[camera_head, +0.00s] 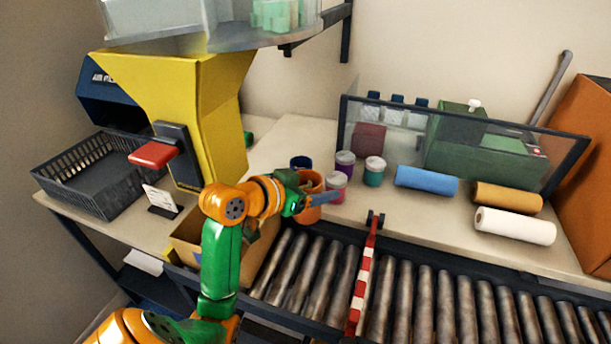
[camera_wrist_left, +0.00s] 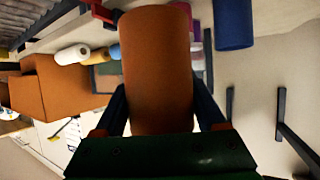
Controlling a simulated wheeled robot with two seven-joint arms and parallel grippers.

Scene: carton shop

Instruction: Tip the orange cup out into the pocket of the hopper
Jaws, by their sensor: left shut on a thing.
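The orange cup (camera_head: 309,205) is held in my left gripper (camera_head: 308,198), near the back edge of the roller conveyor. In the left wrist view the cup (camera_wrist_left: 157,70) fills the middle, between the two dark fingers of the left gripper (camera_wrist_left: 160,105). Its inside does not show, so I cannot tell what it holds. The yellow hopper (camera_head: 212,110) stands on the counter to the left of the cup, with a red lever (camera_head: 153,154) on its front. I cannot make out its pocket clearly. My right gripper does not show.
A dark blue cup (camera_head: 300,162) and several lidded jars (camera_head: 336,187) stand close behind the orange cup. A black crate (camera_head: 92,176) and a small sign (camera_head: 161,200) sit by the hopper. An open carton (camera_head: 185,250) lies below my left arm. A red-and-white barrier (camera_head: 362,285) crosses the rollers.

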